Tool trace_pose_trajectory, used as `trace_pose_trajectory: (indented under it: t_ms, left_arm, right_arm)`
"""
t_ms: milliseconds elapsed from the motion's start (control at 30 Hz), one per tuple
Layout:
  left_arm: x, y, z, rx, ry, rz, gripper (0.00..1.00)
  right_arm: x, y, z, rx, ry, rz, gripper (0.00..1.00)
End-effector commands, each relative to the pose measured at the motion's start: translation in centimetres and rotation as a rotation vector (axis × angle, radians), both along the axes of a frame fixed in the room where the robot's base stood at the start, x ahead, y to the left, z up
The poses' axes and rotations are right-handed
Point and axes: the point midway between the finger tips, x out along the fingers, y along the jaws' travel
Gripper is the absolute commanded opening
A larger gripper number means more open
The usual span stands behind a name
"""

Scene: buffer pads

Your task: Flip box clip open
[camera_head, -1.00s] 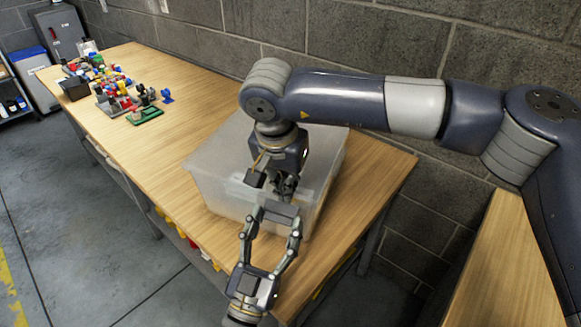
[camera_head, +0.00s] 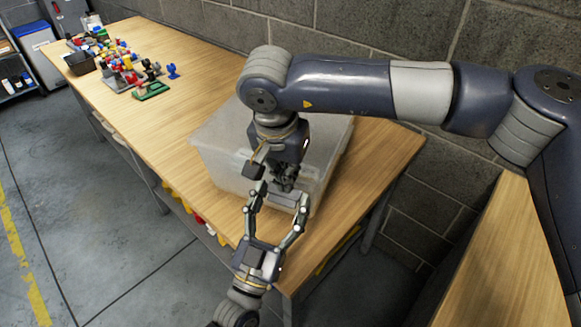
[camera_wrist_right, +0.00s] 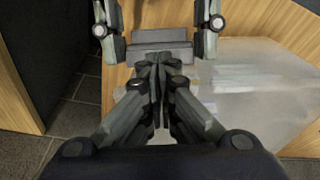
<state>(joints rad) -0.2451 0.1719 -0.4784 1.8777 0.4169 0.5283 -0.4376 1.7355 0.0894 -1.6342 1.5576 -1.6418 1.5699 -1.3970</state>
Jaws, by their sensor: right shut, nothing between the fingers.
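A translucent plastic box (camera_head: 222,165) stands on the bench near its front corner. A dark grey clip (camera_head: 284,199) is at its near side; it also shows in the right wrist view (camera_wrist_right: 160,38). I cannot tell whether the clip is flipped open. My left gripper (camera_head: 282,192) reaches up from below with its fingers spread, one on each side of the clip. My right gripper (camera_wrist_right: 160,66) is shut and empty, pointing down just by the clip, between the left fingers as seen in the right wrist view. Whether it touches the clip is unclear.
The box stands on a wooden bench (camera_head: 200,95). Colourful blocks (camera_head: 125,70), a green plate (camera_head: 151,91) and a dark bin (camera_head: 80,63) are at its far left. A block wall (camera_head: 230,30) runs behind. The bench between the blocks and the box is clear.

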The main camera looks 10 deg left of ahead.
Motion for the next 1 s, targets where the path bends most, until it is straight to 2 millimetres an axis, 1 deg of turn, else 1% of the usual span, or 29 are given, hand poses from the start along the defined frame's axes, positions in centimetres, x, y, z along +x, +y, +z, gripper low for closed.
trace_pose_trajectory:
  t_ms: [300, 433, 567, 800, 900, 1000]
  left_arm:
    - [-0.1, 0.0, -0.1, 0.000, 0.002, 0.000, 0.70]
    - [-0.9, 0.2, -0.7, 0.001, 0.004, 0.000, 0.70]
    - [-2.7, 0.8, -1.8, 0.002, 0.007, -0.001, 0.70]
    - [-7.1, 2.1, -4.2, 0.002, 0.007, -0.001, 0.70]
    - [-8.5, 2.5, -5.0, 0.001, 0.005, 0.000, 0.70]
    - [-9.5, 2.8, -5.5, 0.000, 0.004, 0.000, 0.70]
  right_arm:
    - [0.4, -0.2, 0.2, 0.001, -0.009, -0.008, 0.00]
    - [0.5, -0.2, 0.3, 0.000, -0.011, -0.009, 0.00]
    - [0.5, -0.2, 0.3, 0.000, -0.011, -0.009, 0.00]
    - [0.5, -0.2, 0.3, 0.000, -0.012, -0.010, 0.00]
    - [0.5, -0.2, 0.3, 0.000, -0.012, -0.010, 0.00]
    - [0.6, -0.2, 0.3, 0.000, -0.012, -0.010, 0.00]
